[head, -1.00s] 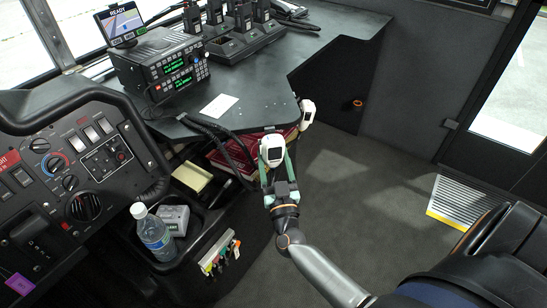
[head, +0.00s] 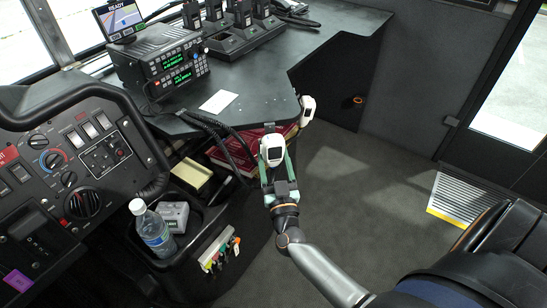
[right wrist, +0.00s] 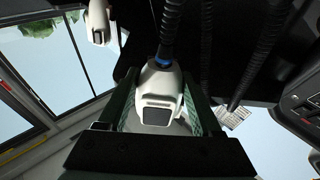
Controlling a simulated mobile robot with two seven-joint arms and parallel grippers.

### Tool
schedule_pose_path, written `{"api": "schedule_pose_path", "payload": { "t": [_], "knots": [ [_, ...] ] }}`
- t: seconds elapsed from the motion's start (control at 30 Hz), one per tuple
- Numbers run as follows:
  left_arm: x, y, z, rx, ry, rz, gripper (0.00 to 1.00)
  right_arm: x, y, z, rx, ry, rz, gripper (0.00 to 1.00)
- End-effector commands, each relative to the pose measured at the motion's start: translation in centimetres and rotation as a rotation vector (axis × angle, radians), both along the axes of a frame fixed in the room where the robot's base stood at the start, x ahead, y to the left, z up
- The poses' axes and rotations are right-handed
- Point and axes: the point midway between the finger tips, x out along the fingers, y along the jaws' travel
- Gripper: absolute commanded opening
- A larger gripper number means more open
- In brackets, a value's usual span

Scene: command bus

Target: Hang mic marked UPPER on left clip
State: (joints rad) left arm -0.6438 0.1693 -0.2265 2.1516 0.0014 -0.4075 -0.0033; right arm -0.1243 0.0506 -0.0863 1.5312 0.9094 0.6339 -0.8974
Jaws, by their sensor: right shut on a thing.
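My right gripper (head: 277,167) is below the front edge of the black desk (head: 262,88), shut on a white mic (head: 272,150). In the right wrist view this mic (right wrist: 158,98) sits between the green finger pads, with a blue ring and a black cord at its far end. A second white mic (head: 307,110) is at the desk's right corner and also shows in the right wrist view (right wrist: 98,22). I cannot read a marking on either mic. The clips are not clear; the desk edge and mics may hide them. My left gripper is not in view.
Coiled black cords (head: 222,138) hang at the desk's front edge. Radios (head: 172,62) and a charger rack (head: 240,38) stand on the desk. A water bottle (head: 154,232) and the dashboard (head: 75,165) are at left. Open floor (head: 370,190) lies to the right.

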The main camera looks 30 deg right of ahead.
Motion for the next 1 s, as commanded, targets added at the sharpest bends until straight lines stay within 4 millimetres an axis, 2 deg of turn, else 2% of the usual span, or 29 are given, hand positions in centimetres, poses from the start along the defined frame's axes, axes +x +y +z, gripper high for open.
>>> {"api": "schedule_pose_path", "payload": {
  "t": [1.0],
  "knots": [
    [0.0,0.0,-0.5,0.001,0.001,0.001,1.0,0.0,0.0,-1.2,0.0,-0.001,-0.001,0.22]
  ]
}}
